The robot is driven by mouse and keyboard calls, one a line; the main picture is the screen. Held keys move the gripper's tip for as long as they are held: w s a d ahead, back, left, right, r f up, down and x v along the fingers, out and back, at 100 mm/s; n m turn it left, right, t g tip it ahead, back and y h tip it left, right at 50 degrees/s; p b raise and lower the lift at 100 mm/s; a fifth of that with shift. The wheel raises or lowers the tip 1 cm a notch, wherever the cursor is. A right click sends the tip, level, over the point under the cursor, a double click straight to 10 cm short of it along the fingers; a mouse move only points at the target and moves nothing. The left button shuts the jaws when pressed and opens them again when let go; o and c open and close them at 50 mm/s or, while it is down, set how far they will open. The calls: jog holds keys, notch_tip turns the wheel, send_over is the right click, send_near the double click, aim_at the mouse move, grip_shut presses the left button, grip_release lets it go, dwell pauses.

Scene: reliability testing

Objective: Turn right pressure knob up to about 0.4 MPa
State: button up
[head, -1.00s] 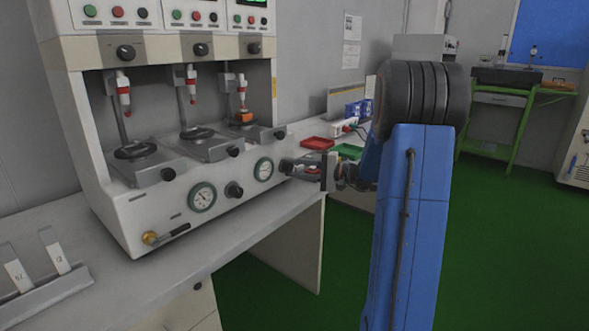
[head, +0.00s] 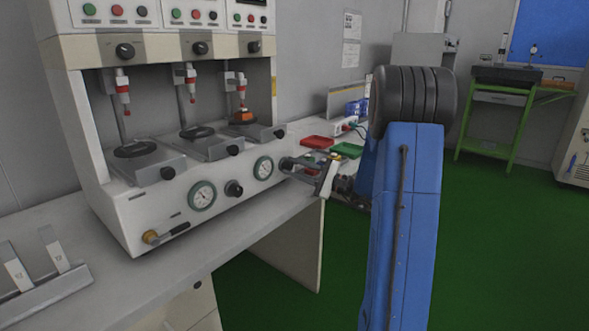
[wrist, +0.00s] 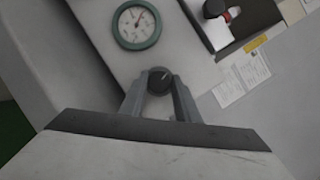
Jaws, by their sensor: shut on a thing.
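The right pressure knob (wrist: 159,81) is a round black knob with a pale mark, on the front panel of the white test machine. My gripper (wrist: 160,87) is shut on it, one grey finger on each side.
A left gauge (head: 202,195) and a middle black knob (head: 233,188) are on the same panel. A brass valve with a black lever (head: 165,234) is at the lower left. Red (head: 317,142) and green (head: 347,150) trays lie behind my gripper.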

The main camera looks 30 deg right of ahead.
dwell(0.4)
jog(key=o, duration=1)
jog(key=shift+o, duration=0.2)
jog(key=v, duration=1.7)
jog(key=shift+s+f, duration=0.2)
